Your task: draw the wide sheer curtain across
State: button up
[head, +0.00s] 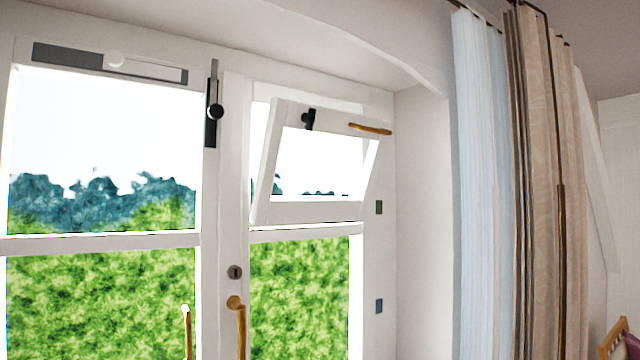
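The sheer curtain (474,180) is pale bluish white and hangs bunched in narrow folds at the right of the window, against the wall beside the recess. A heavier beige-brown curtain (565,190) hangs just to its right, also gathered. The curtain tops meet a dark rail (484,14) at the upper edge, of which only a short part shows. The lower ends of both curtains are below the picture. My gripper is not in view.
A white window (222,200) fills the left and middle. Its upper right pane (315,165) is tilted open into the room, with a brass handle (370,129). Brass handles (237,325) stick out lower down. A wooden furniture piece (617,337) shows at the bottom right corner.

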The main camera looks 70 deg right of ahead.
aim_at(471, 24)
jog(key=z, duration=3.25)
